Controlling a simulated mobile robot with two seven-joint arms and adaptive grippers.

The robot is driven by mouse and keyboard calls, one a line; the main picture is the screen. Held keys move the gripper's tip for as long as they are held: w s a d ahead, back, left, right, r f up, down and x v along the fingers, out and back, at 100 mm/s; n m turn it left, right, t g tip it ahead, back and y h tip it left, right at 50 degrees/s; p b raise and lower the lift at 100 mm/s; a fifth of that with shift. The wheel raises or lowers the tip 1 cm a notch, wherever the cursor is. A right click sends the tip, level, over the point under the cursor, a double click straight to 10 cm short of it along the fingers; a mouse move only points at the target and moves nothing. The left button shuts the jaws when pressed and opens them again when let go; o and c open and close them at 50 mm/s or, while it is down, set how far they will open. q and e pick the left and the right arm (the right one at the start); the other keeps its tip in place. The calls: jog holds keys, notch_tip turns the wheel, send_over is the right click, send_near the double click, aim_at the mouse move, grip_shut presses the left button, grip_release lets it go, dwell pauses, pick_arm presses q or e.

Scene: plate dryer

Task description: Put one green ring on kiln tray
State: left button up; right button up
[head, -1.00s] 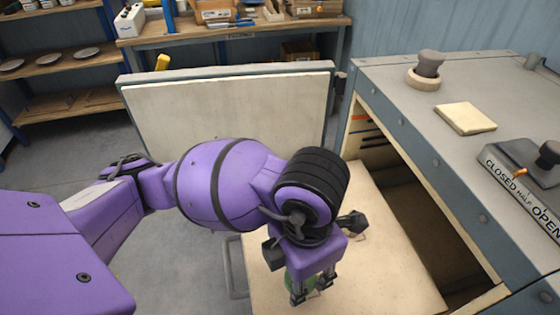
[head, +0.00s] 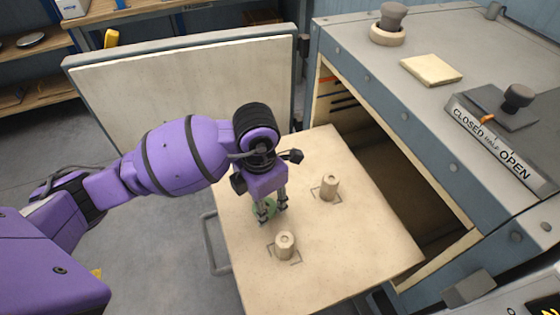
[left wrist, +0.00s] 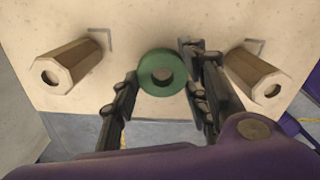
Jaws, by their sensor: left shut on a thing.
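The kiln tray (head: 350,250) is a pale slab sticking out of the open kiln. Two short pale posts stand on it, one near the front (head: 285,245) and one farther back and to the right (head: 330,188). My left gripper (head: 268,210) points down at the tray's left side and is shut on a green ring (head: 262,208). In the left wrist view the green ring (left wrist: 162,72) shows between the fingers, with a post on either side (left wrist: 68,66) (left wrist: 257,78). Whether the ring touches the tray is hard to tell. My right gripper is out of view.
The kiln body (head: 420,110) stands right of the tray, with a CLOSED/HALF/OPEN sign (head: 495,145) and a pale square slab (head: 430,70) on top. The open door (head: 180,95) stands behind my left arm. A metal handle (head: 210,243) is at the tray's left edge.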

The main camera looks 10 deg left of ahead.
pick_arm(q)
jog(key=shift+s+f, duration=0.1)
jog(key=shift+f, duration=1.2)
jog(key=shift+f, duration=0.15)
jog(key=o, duration=1.1)
jog(key=shift+o, duration=0.2)
notch_tip(320, 180, up, 12)
jog(key=shift+r+p, duration=0.2)
jog(key=shift+p, duration=0.1)
